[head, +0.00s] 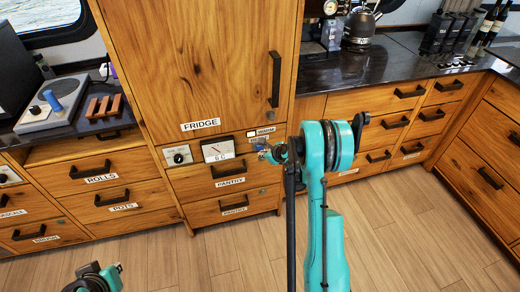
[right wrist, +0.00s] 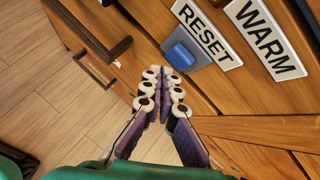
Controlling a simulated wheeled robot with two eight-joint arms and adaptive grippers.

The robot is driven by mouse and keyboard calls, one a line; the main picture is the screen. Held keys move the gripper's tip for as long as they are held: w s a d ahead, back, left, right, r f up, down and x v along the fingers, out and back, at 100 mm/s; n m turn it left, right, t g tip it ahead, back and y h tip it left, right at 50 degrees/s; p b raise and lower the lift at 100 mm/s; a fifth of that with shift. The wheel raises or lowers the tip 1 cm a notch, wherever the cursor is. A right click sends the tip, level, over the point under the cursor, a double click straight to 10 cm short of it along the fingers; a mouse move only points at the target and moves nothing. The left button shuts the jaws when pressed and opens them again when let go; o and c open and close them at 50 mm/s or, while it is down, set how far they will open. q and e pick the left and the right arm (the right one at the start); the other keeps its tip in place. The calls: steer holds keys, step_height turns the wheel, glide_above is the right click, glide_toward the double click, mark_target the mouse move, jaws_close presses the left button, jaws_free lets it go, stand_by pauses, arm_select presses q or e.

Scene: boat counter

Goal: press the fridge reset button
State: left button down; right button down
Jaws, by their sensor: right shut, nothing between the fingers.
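The blue reset button (right wrist: 180,57) sits on a grey plate below the RESET label (right wrist: 203,33) in the right wrist view. In the head view my right gripper (head: 270,153) is at the small panel under the fridge door (head: 197,65) and largely covers that spot. In the right wrist view my right gripper (right wrist: 160,78) is shut and empty, its fingertips beside the button's lower left edge. I cannot tell whether they touch it. My left gripper (head: 97,278) shows only in part at the bottom left of the head view; its fingers are unclear.
A WARM label (right wrist: 264,39) is beside RESET. A gauge (head: 217,149) and a round knob (head: 178,155) are left of the panel. The wooden floor (head: 400,235) is clear.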

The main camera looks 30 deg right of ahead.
steer(key=shift+w, duration=0.1)
stand_by(0.5)
steer(key=shift+w+d, duration=0.1)
steer(key=shift+w, duration=0.2)
steer(key=shift+w+d, duration=0.1)
steer(key=shift+w, duration=0.4)
stand_by(0.7)
steer(key=shift+s, duration=0.1)
steer(key=shift+s+a, duration=0.2)
steer(key=shift+s, duration=0.6)
steer(key=shift+s, duration=0.1)
steer(key=s, duration=0.2)
steer(key=s+a, duration=0.1)
steer(key=s, duration=0.1)
steer(key=shift+s+a, duration=0.1)
steer(key=shift+s, duration=0.25)
stand_by(0.6)
